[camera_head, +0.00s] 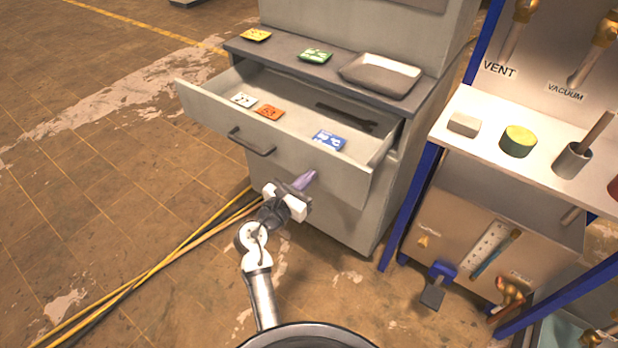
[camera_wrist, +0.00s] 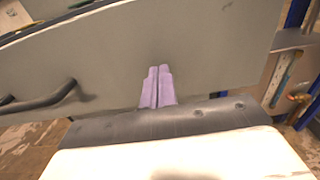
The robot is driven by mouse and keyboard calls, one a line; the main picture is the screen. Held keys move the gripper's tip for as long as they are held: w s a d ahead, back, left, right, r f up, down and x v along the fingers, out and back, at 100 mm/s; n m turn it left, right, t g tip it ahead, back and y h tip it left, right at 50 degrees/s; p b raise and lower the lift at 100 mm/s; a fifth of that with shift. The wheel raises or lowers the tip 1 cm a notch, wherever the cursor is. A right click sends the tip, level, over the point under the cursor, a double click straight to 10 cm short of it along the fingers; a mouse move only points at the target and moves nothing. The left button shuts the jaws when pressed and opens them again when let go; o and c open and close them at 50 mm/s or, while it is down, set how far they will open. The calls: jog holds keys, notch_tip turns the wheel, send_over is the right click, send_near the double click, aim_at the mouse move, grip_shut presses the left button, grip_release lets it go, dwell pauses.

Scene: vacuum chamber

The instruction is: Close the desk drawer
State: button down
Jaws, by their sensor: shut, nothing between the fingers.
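The desk drawer (camera_head: 345,177) is pulled out from the grey desk (camera_head: 385,198) in the head view. Inside it lie a white card, an orange card, a blue card and a dark wrench. Its front panel carries a dark bar handle (camera_head: 251,142). My gripper (camera_head: 304,180) is shut and empty, with its purple fingers in front of the right part of the drawer front. In the wrist view the fingers (camera_wrist: 158,86) point at the grey drawer front (camera_wrist: 215,60), with the handle (camera_wrist: 40,98) to their left. I cannot tell whether the fingertips touch the panel.
The desk top (camera_head: 290,62) holds a yellow card, a green card and a grey tray (camera_head: 381,74). A shelf unit with a blue frame (camera_head: 410,205) stands close on the right. Yellow cables (camera_head: 165,262) lie on the floor at left. The left floor is otherwise open.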

jog(key=shift+w+d, duration=0.2)
jog(key=shift+w, duration=0.05)
jog(key=shift+r, duration=0.1)
dwell(0.3)
jog(key=p, duration=0.2)
send_near(352, 141)
jog(key=w+d+r, duration=0.1)
jog(key=w, duration=0.1)
jog(key=w+d+r, duration=0.2)
jog(key=w, duration=0.1)
jog(key=w+d+r, duration=0.1)
jog(key=w+d, duration=0.1)
jog(key=shift+w+d+r, duration=0.25)
jog(key=shift+r, duration=0.1)
jog(key=shift+w+d, duration=0.15)
jog(key=shift+w, duration=0.05)
jog(key=shift+w+r, duration=0.1)
jog(key=shift+r, duration=0.2)
jog(key=shift+d+r, duration=0.1)
jog(key=shift+d, duration=0.05)
